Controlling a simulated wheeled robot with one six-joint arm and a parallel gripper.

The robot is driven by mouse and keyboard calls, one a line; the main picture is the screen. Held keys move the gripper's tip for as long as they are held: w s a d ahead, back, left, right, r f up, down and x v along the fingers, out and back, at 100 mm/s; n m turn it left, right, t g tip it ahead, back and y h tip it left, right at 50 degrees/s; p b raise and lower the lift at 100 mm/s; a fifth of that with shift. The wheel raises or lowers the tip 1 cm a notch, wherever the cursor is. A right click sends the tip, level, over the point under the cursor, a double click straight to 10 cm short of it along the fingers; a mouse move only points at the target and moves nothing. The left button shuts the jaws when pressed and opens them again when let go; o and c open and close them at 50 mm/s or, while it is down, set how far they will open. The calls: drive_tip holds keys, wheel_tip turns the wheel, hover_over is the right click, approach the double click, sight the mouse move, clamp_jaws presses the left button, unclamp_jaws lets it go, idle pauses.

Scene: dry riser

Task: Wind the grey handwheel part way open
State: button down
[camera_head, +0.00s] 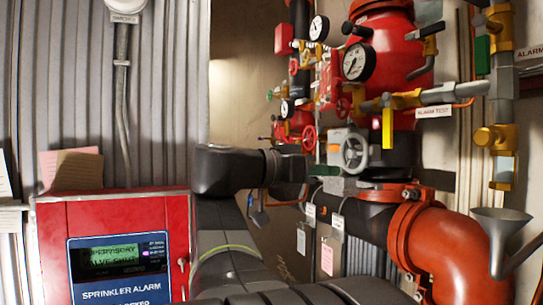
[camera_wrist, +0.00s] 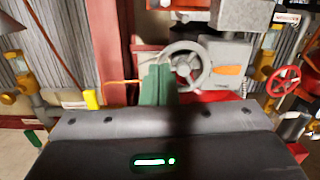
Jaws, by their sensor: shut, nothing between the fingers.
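The grey handwheel (camera_head: 355,152) is a spoked wheel on a light grey box, low in front of the red riser. It also shows in the wrist view (camera_wrist: 187,66), upright to the camera with its spokes visible. My gripper's green fingers (camera_wrist: 156,84) are shut and empty, just beside the wheel and overlapping the left edge of its rim in that view. I cannot tell whether they touch it. In the head view the green fingertips (camera_head: 322,170) show small at the wheel's lower left, and the wheel face is mostly clear.
A red alarm panel (camera_head: 115,245) with a green display stands at the left. An orange pipe elbow (camera_head: 440,250) and a funnel (camera_head: 500,235) are at the lower right.

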sight(362, 154)
drive_tip(key=w+d+r+m+h+p, duration=0.1)
drive_tip(key=w+d+r+p, duration=0.2)
drive_tip(key=w+r+p, duration=0.4)
drive_tip(key=f, duration=0.1)
drive_tip(key=w+a+f, duration=0.1)
drive_tip(key=f, duration=0.2)
drive_tip(key=shift+w+a+p, duration=0.3)
drive_tip(key=shift+w, duration=0.1)
drive_tip(key=shift+f+b, duration=0.85)
drive_tip(key=shift+b, duration=0.25)
drive_tip(key=s+f+b, duration=0.1)
drive_tip(key=s+d+b, duration=0.1)
drive_tip(key=s+b, duration=0.1)
drive_tip(key=shift+f+b, duration=0.3)
drive_tip(key=shift+f, duration=0.1)
drive_tip(key=shift+f+b, duration=0.35)
drive_tip(key=shift+b, duration=0.15)
drive_tip(key=s+r, duration=0.1)
drive_tip(key=s+d+r, duration=0.2)
drive_tip(key=r, duration=0.1)
drive_tip(key=shift+s+d+r, duration=0.1)
drive_tip(key=shift+s+d, duration=0.15)
drive_tip(key=shift+s, duration=0.05)
drive_tip(key=shift+w+d, duration=0.25)
drive_tip(key=shift+d, duration=0.35)
